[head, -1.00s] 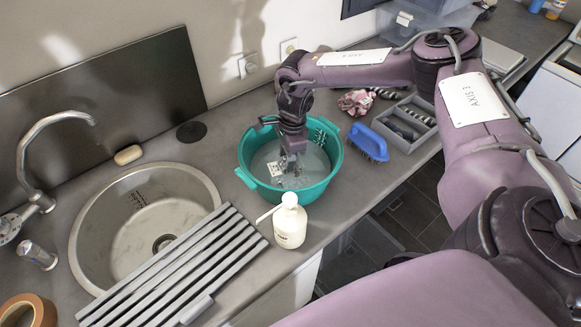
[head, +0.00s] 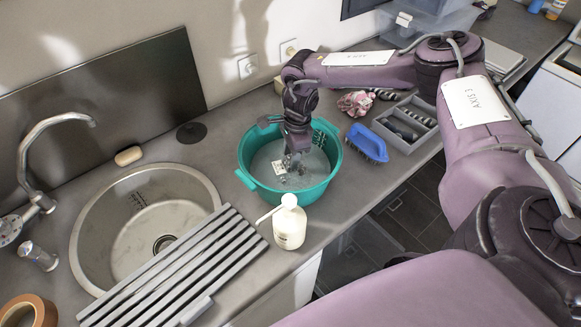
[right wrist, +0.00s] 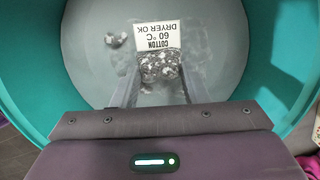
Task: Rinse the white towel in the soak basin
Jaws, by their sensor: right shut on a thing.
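The teal soak basin (head: 331,168) stands on the counter and holds cloudy greyish water. My right gripper (head: 293,165) reaches down inside it and is shut on the towel. In the right wrist view, the towel (right wrist: 160,70) is a small speckled grey-and-white bunch between the fingertips (right wrist: 157,85). A white care label (right wrist: 158,36) reading cotton, 60 °C, dryer OK sticks out beyond it; it also shows in the head view (head: 276,171). Another small pale speckled patch (right wrist: 117,40) shows beside it in the water. The rest of the towel is hidden. My left gripper is not in view.
A white pump bottle (head: 290,228) stands close in front of the basin. A round steel sink (head: 120,250) and a slatted grey rack (head: 185,262) are to the left. A blue brush (head: 368,143), a pink-and-white cloth (head: 355,103) and a grey divided tray (head: 408,140) are to the right.

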